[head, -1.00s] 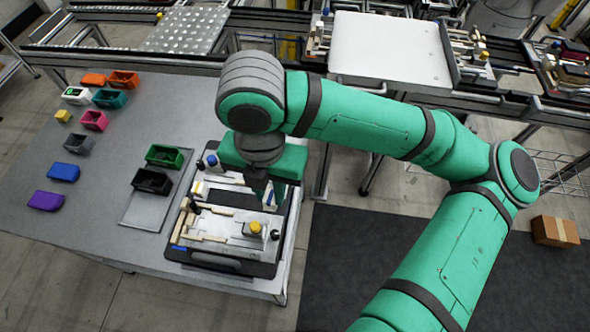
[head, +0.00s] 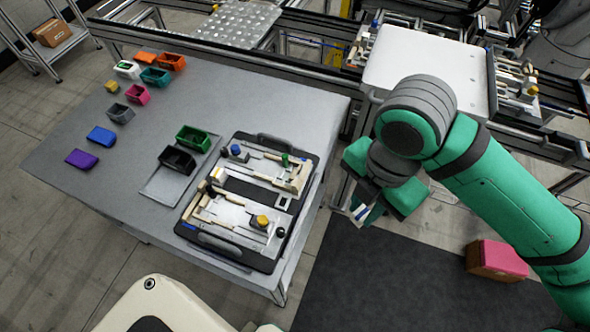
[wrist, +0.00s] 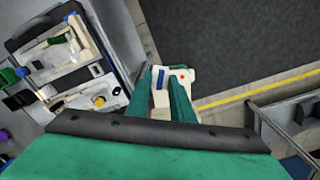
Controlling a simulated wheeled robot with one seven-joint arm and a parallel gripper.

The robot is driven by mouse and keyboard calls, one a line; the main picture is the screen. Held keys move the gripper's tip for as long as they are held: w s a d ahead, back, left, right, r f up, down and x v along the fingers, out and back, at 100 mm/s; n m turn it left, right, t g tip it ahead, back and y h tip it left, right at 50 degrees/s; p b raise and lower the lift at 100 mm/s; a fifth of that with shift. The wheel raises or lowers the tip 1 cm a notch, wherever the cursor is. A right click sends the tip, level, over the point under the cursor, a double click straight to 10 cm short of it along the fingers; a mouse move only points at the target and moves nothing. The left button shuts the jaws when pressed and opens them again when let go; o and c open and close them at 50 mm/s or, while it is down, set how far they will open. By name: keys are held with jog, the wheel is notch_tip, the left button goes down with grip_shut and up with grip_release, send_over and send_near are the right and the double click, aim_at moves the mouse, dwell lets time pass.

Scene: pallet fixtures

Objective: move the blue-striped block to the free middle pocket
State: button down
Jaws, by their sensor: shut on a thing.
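My gripper (head: 366,208) is shut on the blue-striped block (head: 361,212) and holds it in the air to the right of the grey table, above the floor. In the wrist view the block (wrist: 161,74) is pale with blue stripes and sits between the green fingers (wrist: 161,95). A pale part with a red dot shows beside it; I cannot tell if it is one piece with the block. A black pallet fixture (head: 218,243) with pale rails lies on the table, left of my gripper. I cannot make out which pocket is the free middle one.
Several coloured bins, such as a green one (head: 193,138) and a black one (head: 177,160), stand on the table (head: 75,135). A white-topped pallet (head: 425,62) sits on the conveyor behind. A pink-topped box (head: 497,258) is on the floor at right, beside a dark mat (head: 400,290).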

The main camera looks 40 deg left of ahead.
jog(key=s+a+f+n, duration=0.1)
jog(key=a+f+n, duration=0.15)
jog(key=a, duration=0.75)
jog(key=a+f+n, duration=0.1)
jog(key=a+n, duration=0.2)
jog(key=a, duration=0.6)
jog(key=shift+f, duration=3.5)
jog(key=shift+f, duration=1)
jog(key=c, duration=1.5)
grip_release()
jog(key=shift+o, duration=0.2)
notch_tip(320, 180, up, 11)
jog(key=shift+f, duration=0.1)
